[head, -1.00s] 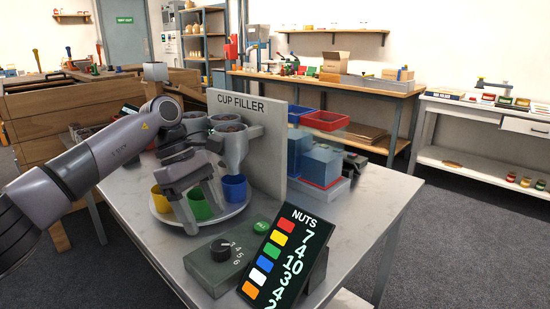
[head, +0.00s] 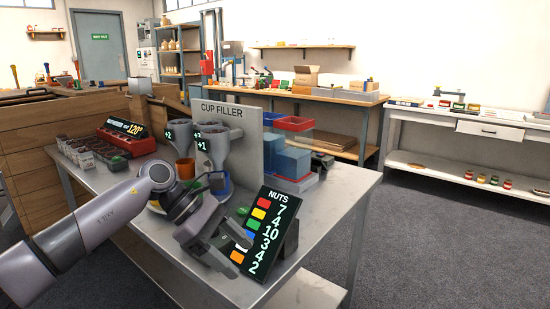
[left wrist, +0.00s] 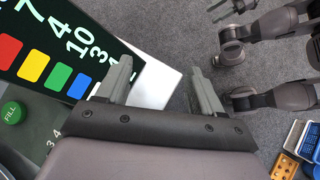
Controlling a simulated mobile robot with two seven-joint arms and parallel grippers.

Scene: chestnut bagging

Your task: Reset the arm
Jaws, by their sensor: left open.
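My left arm reaches in from the left in the head view. Its gripper (head: 236,256) hangs open and empty just in front of the black NUTS board (head: 262,232), hiding part of its lower left. In the left wrist view the fingers of the left gripper (left wrist: 160,78) are spread with nothing between them, above the board's edge and the floor. The NUTS board also shows there (left wrist: 62,48), with the green FILL button (left wrist: 13,112) beside it.
The CUP FILLER panel (head: 240,150) stands behind my left gripper, with hoppers (head: 213,140) above an orange cup (head: 185,168). My arm hides much of the turntable. Red and blue bins (head: 294,124) stand to the right. The front-right tabletop (head: 335,200) is clear.

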